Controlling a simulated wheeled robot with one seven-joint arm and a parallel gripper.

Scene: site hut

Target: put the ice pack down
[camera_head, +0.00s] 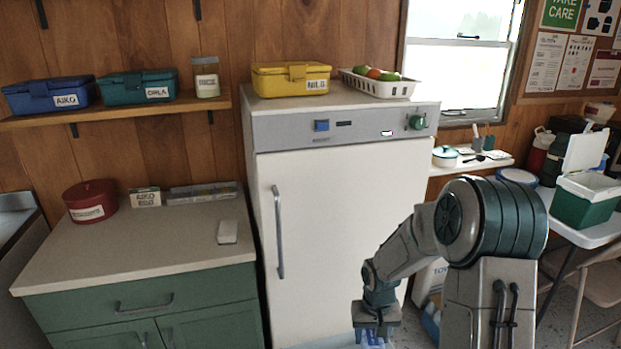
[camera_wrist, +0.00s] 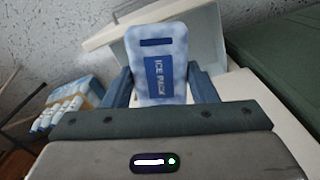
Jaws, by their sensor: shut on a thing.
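The ice pack (camera_wrist: 158,52) is a pale blue-white slab with a dark blue label reading ICE PACK. In the wrist view it stands upright between the two blue fingers of my gripper (camera_wrist: 161,84), which is shut on it. In the head view my gripper (camera_head: 376,334) points down in front of the white fridge, low at the bottom edge. Only a bit of the blue-white ice pack (camera_head: 373,342) shows there, under the fingers. The surface under the pack is hidden in the head view.
The head view shows the closed fridge (camera_head: 330,220), a counter (camera_head: 150,245) with free room, and a green-and-white cooler (camera_head: 583,208) on a table.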

